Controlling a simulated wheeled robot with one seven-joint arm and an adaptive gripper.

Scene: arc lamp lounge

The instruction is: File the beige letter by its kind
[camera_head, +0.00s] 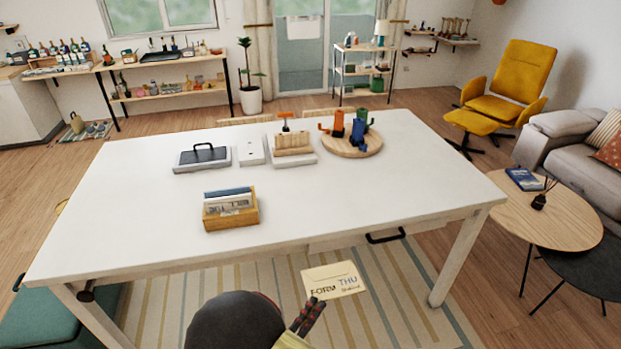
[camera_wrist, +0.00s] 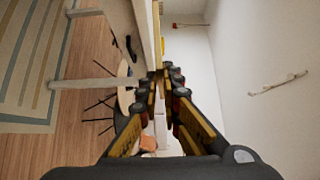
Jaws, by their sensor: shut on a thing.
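The beige letter (camera_head: 345,284) shows in the head view in front of the table's near edge, above the striped rug. A wooden sorter box (camera_head: 232,220) stands on the table, left of the letter and farther back. It holds upright pale and blue pieces; their lettering is too small to read surely.
The white table (camera_head: 400,170) has free room at its right and front. At its back stand a grey tray-like item with a black handle (camera_head: 203,155), a white block (camera_head: 250,152), a wooden block stand (camera_head: 292,145) and a round board (camera_head: 352,147) with colored figures. A drawer handle (camera_head: 386,236) juts from the front.

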